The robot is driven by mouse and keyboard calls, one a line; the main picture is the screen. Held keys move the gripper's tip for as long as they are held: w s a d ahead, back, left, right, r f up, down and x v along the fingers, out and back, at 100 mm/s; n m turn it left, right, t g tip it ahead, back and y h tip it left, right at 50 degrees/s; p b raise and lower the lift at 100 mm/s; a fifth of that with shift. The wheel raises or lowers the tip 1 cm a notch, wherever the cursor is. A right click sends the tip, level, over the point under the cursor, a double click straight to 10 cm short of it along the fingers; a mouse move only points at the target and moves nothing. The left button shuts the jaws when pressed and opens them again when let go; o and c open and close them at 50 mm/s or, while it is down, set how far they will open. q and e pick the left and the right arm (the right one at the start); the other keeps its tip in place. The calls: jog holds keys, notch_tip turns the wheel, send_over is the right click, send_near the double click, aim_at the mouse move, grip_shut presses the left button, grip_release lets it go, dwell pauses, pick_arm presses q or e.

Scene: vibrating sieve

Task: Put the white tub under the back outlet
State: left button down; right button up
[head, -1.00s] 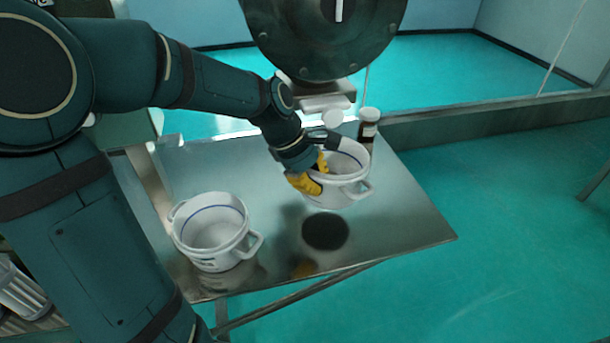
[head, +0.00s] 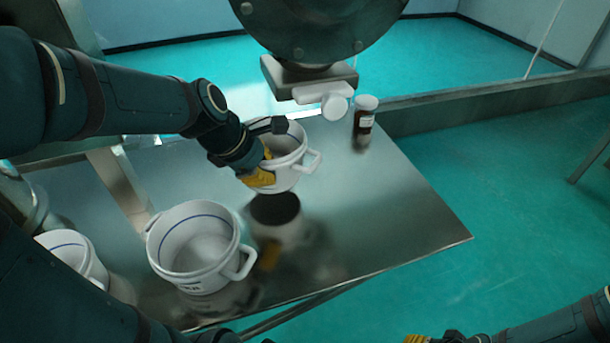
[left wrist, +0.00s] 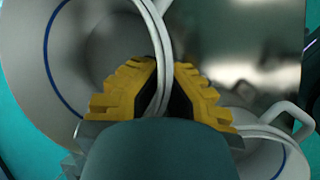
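My left gripper (head: 262,168) is shut on the rim of a white tub (head: 285,178), which has a blue line inside. The tub is held upright above the metal table, left of and below the sieve's white outlet (head: 335,106) in the picture. In the left wrist view, the tub wall passes between the yellow fingers (left wrist: 160,90), and the held tub (left wrist: 25,75) fills the upper left. A second white tub (head: 195,250) stands on the table's front left. A yellow tip of my right gripper (head: 415,339) shows at the bottom edge; its fingers are mostly cut off.
The metal table (head: 385,225) is clear at the right and front. A brown bottle with a white cap (head: 365,115) stands right of the outlet. A third white tub (head: 75,258) is at far left, partly behind my arm. The round sieve body (head: 310,25) hangs over the back.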

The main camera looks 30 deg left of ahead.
aim_at(297, 177)
pick_arm(q)
jog(key=w+f, duration=0.1)
jog(key=w+d+f, duration=0.1)
jog(key=w, duration=0.1)
jog(key=w+d+f+b, duration=0.1)
jog(key=w, duration=0.1)
jog(key=shift+w+d+f, duration=0.15)
jog(key=shift+w+d, duration=0.1)
jog(key=w+f, duration=0.1)
jog(key=w+d+f+b, duration=0.1)
jog(key=w, duration=0.1)
jog(key=shift+d+f, duration=0.15)
jog(key=shift+d, duration=0.05)
jog(key=shift+s, duration=0.1)
jog(key=shift+f, duration=0.2)
jog(key=c, duration=1.2)
grip_release()
jog(key=shift+o, duration=0.3)
jog(key=shift+r, duration=0.1)
